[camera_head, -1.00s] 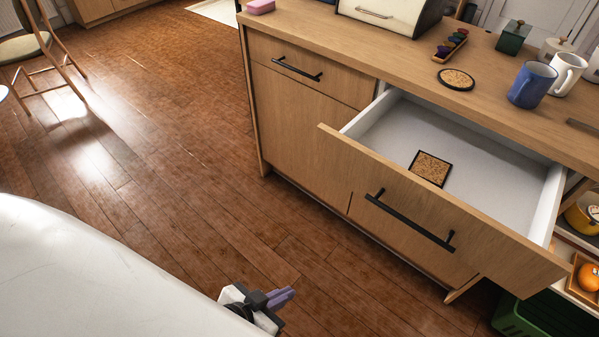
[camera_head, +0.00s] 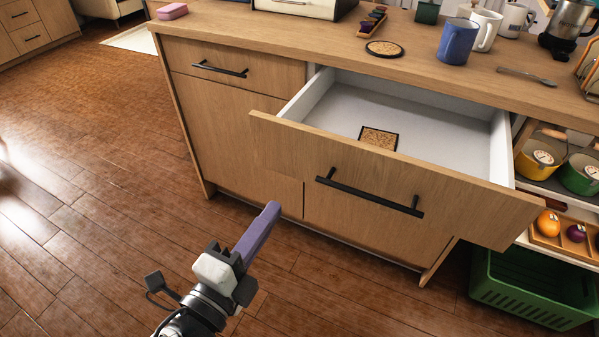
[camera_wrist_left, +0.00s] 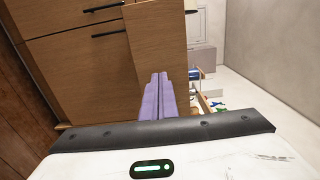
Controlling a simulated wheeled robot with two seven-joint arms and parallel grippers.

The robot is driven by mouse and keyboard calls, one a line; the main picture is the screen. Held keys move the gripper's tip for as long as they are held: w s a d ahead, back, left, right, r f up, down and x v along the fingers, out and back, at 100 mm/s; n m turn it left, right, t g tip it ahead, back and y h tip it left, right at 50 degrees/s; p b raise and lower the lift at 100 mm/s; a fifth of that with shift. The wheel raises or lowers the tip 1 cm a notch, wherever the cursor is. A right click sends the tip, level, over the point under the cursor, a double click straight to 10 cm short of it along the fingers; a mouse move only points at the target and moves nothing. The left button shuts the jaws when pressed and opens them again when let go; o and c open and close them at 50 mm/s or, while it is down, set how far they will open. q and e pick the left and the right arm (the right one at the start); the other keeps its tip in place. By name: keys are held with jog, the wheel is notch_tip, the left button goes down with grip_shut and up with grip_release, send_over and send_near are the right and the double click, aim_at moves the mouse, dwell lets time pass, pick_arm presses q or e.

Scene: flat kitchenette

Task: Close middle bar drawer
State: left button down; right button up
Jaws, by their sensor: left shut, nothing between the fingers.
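The middle bar drawer (camera_head: 390,185) is pulled well out of the wooden counter in the head view. Its front has a black bar handle (camera_head: 368,196), and a square cork coaster (camera_head: 379,138) lies inside on the white bottom. My left gripper (camera_head: 268,212) has purple fingers, shut and empty, in front of the counter, left of and lower than the drawer front, apart from it in the head view. In the left wrist view the shut fingers (camera_wrist_left: 159,80) point toward the wooden drawer front (camera_wrist_left: 156,40). My right gripper is not in view.
The countertop (camera_head: 330,45) holds a round coaster (camera_head: 384,48), a blue mug (camera_head: 457,41), white mugs and a pink sponge (camera_head: 172,11). A green crate (camera_head: 525,290) stands below open shelves at the right. The wooden floor at left is clear.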

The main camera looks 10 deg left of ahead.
aim_at(307, 160)
pick_arm(q)
jog(key=p+x, duration=0.1)
jog(key=x, duration=1.1)
jog(key=shift+w, duration=0.2)
jog(key=shift+w, duration=0.1)
